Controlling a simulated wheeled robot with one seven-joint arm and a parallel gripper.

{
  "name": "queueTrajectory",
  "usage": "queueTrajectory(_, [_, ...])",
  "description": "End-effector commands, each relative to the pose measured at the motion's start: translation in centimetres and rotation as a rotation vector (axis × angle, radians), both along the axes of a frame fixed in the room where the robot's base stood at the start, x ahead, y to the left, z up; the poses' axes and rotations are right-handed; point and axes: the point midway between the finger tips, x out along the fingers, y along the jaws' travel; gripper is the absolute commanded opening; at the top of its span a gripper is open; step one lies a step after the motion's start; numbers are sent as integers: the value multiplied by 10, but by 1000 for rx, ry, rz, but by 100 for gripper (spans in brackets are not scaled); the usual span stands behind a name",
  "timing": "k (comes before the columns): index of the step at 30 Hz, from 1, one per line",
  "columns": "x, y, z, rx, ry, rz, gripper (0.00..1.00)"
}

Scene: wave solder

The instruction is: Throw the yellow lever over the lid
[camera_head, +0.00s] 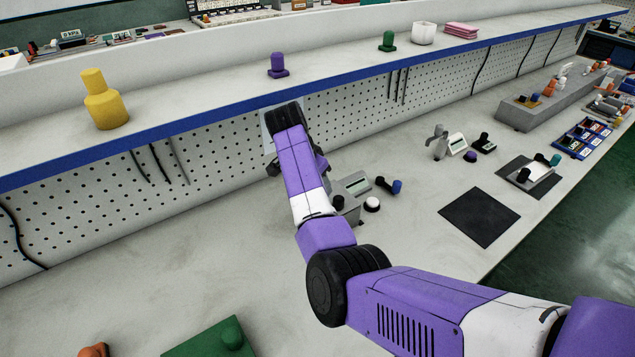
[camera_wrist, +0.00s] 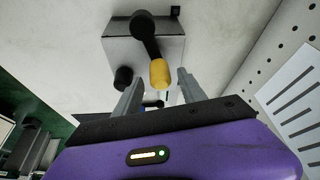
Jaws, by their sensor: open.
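The yellow lever (camera_wrist: 160,72) shows in the wrist view as a yellow grip on a black arm (camera_wrist: 146,35). The arm is joined to a grey box (camera_wrist: 118,48), which has a black knob (camera_wrist: 123,78) at its side. My gripper (camera_wrist: 158,80) is open, with one finger on each side of the yellow grip in the picture. I cannot tell whether the grip is fully between the fingers, and no contact is clear. In the head view my arm covers the lever and my fingertips. I cannot make out the lid with certainty in either view.
A grey device with a display (camera_head: 356,184) stands right of my forearm, near a white-topped button (camera_head: 372,204) and a blue-ended black part (camera_head: 394,186). The shelf (camera_head: 190,118) with a blue edge runs above the pegboard.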

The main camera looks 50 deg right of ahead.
Motion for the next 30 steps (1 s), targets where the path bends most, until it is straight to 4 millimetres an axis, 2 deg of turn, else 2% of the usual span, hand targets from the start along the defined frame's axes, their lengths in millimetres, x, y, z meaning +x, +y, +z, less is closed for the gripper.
queueTrajectory(5, [1, 6, 14, -2, -4, 2, 48])
queueTrajectory(16, [0, 27, 64, -1, -2, 0, 48])
queueTrajectory(21, [-1, 29, 72, -1, -1, -1, 48])
queueTrajectory(30, [-1, 30, 72, -1, 0, -1, 48])
